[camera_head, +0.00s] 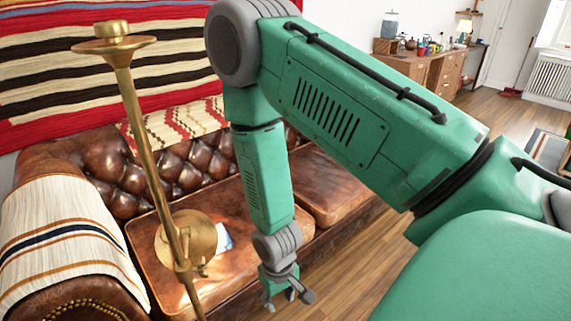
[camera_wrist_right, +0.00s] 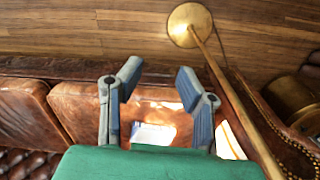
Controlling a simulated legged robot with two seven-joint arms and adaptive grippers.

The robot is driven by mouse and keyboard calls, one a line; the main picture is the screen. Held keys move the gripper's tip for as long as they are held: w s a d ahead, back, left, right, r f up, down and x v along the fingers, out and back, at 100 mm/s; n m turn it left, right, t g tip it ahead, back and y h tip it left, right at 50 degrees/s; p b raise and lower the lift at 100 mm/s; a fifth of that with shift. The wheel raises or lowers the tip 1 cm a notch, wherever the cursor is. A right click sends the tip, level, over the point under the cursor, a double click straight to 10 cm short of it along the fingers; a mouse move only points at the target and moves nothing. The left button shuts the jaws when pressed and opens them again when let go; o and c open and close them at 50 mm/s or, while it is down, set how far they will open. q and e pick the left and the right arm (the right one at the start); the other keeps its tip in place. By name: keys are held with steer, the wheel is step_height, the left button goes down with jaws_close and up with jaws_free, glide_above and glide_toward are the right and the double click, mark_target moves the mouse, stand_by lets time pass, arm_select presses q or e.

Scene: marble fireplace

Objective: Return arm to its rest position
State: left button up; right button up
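My right arm (camera_head: 340,85) is green with grey joints. It comes in from the right, bends at a high elbow and hangs down in front of the brown leather sofa (camera_head: 165,270). Its gripper (camera_head: 288,299) points down near the front edge of the sofa seat. In the right wrist view the gripper (camera_wrist_right: 158,75) has its two fingers wide apart, with nothing between them. My left gripper is in neither view.
A tall brass stand (camera_head: 147,150) with a round disc rises left of my right forearm. A white and blue item (camera_head: 223,238) lies on the seat. A striped cloth (camera_head: 65,238) covers the sofa arm. Wooden floor (camera_head: 345,275) is clear right of the gripper. A wooden cabinet (camera_head: 445,72) stands far back.

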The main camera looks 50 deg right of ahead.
steer(key=shift+s+d+f, duration=0.25)
steer(key=shift+s+d, duration=0.2)
steer(key=shift+d, duration=0.1)
steer(key=shift+a, duration=0.1)
steer(key=s+a+f+n, duration=0.1)
steer(key=s+a+n, duration=0.2)
steer(key=s, duration=0.8)
steer(key=shift+s+a+f+n+t, duration=0.3)
steer(key=shift+f+n, duration=0.1)
steer(key=shift+n, duration=0.1)
steer(key=shift+w, duration=0.15)
stand_by(0.5)
